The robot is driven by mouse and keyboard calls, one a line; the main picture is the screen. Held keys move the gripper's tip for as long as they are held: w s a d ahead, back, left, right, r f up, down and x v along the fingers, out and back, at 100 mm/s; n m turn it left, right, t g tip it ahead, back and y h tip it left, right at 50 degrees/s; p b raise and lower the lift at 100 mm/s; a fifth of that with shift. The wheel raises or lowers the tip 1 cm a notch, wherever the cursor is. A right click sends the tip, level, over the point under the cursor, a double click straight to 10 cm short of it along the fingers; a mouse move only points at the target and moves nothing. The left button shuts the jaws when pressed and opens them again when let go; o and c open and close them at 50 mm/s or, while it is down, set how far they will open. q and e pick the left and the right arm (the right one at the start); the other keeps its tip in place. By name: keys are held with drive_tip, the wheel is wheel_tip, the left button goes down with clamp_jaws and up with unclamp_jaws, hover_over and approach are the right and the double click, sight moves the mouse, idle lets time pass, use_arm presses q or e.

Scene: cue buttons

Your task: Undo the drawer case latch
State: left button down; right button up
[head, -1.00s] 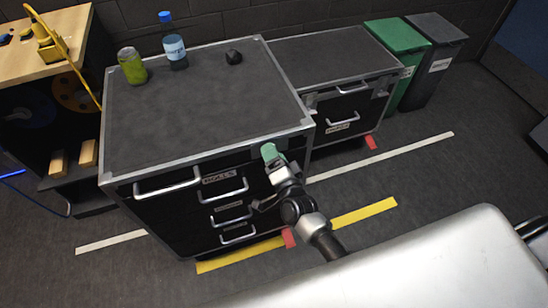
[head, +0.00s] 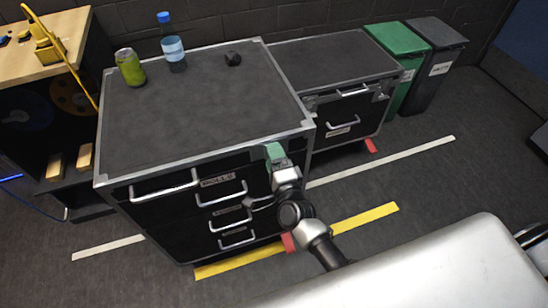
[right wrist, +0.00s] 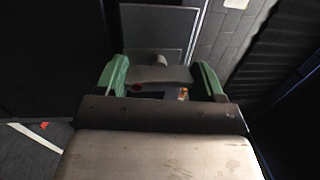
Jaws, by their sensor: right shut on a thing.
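The drawer case (head: 200,105) is a large black case with metal edges and several drawers with silver handles on its front. My right gripper (head: 274,151), with green fingers, is at the upper right of the case front, just below the top edge. In the right wrist view, its two green fingers (right wrist: 160,80) stand on either side of a grey metal piece, which appears to be the latch (right wrist: 158,74). The gripper is shut on it. In the head view the fingers and arm hide the latch. My left gripper is not in view.
A green can (head: 130,68), a blue-capped bottle (head: 172,48) and a small dark object (head: 233,59) stand on the case top. A lower case (head: 335,62) and green and dark bins (head: 437,65) are to the right. A wooden bench (head: 50,55) is at left.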

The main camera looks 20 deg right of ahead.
drive_tip(key=shift+f, duration=0.1)
drive_tip(key=o, duration=0.9)
drive_tip(key=s+f+b, duration=0.1)
drive_tip(key=s, duration=0.9)
drive_tip(key=shift+s+d+b, duration=0.2)
drive_tip(key=shift+s+b, duration=0.15)
drive_tip(key=shift+s, duration=0.05)
